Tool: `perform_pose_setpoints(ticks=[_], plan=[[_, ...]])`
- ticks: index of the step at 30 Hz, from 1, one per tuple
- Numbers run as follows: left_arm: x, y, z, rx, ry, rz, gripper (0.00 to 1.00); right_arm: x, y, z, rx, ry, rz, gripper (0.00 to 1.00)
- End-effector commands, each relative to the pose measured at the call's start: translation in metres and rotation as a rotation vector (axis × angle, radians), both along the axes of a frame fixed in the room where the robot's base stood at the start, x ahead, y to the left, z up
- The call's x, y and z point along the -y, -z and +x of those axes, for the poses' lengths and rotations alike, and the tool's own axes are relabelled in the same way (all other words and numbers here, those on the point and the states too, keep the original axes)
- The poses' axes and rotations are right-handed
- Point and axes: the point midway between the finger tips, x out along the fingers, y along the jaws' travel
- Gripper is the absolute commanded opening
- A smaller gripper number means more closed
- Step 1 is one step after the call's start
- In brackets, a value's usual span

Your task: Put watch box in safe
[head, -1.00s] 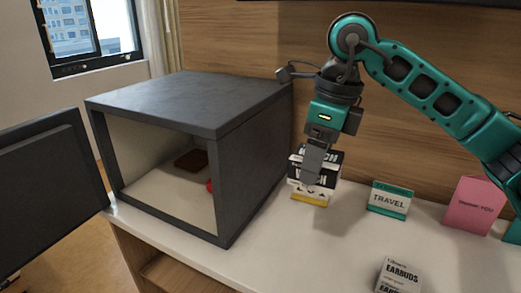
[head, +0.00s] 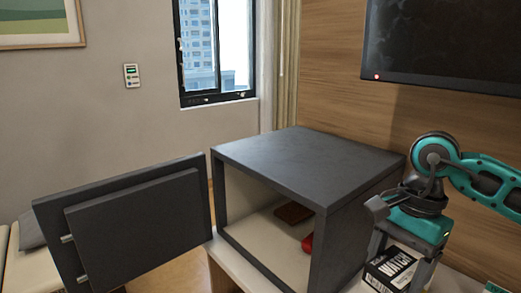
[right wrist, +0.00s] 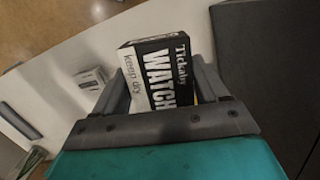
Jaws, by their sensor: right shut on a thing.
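The watch box (head: 388,268), black and white with "WATCH" lettering, is between the fingers of my right gripper (head: 398,260). The right wrist view shows the box (right wrist: 160,75) gripped between both fingers. The dark grey safe (head: 300,160) stands left of the gripper, its front open. The gripper and box are outside the safe, by its right side. The safe's door (head: 130,225) is swung wide open to the left. A brown flat item (head: 293,212) and a red item (head: 307,243) lie inside. My left gripper is not in view.
A wall screen (head: 450,45) hangs above at the right. A window (head: 213,50) is behind the safe. In the right wrist view a small white box (right wrist: 91,79) lies on the pale tabletop (right wrist: 60,50), left of the gripper. The safe's interior has free room.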

Motion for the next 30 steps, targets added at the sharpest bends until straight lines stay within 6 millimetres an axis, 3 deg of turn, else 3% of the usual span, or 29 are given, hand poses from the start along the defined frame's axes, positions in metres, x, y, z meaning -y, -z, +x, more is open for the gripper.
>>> perform_pose_setpoints(ticks=[9, 15, 21, 30], plan=[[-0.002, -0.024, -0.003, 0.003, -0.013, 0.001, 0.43, -0.018, 0.009, -0.006, -0.002, -0.623, 0.001, 0.40], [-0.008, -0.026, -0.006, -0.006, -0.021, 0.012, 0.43, -0.025, 0.016, -0.010, -0.001, -0.909, 0.001, 0.40], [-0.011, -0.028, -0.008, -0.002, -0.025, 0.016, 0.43, -0.028, 0.021, -0.011, 0.002, -1.025, 0.000, 0.40], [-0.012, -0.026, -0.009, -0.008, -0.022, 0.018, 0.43, -0.028, 0.021, -0.011, 0.000, -1.034, 0.001, 0.40]])
